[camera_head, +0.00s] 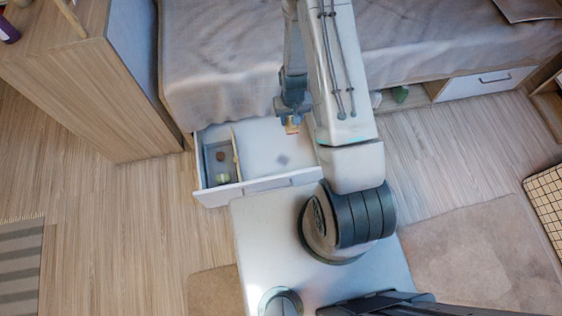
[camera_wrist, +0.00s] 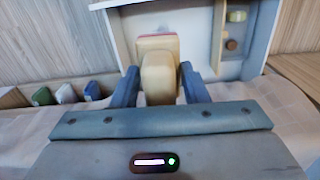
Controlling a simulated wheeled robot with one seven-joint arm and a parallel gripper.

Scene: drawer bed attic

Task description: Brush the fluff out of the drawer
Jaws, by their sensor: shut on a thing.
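The white drawer (camera_head: 258,184) is pulled out from under the bed. A thin divider (camera_head: 236,152) sets off a narrow compartment on its left. A small grey patch of fluff (camera_head: 283,160) lies on the floor of the wide compartment. My gripper (camera_head: 291,115) is over the back of the wide compartment, behind the fluff in the head view. It is shut on a brush with a cream handle (camera_wrist: 158,72); the brush's lower end (camera_head: 292,129) shows below the fingers. I cannot tell whether the brush touches the drawer floor.
The narrow compartment holds a brown round thing (camera_head: 220,156) and a pale green thing (camera_head: 222,178). The bed (camera_head: 220,70) overhangs the drawer's back. A wooden cabinet (camera_head: 110,95) stands at left. Green, white and blue things (camera_wrist: 65,93) sit in a bay beside the drawer.

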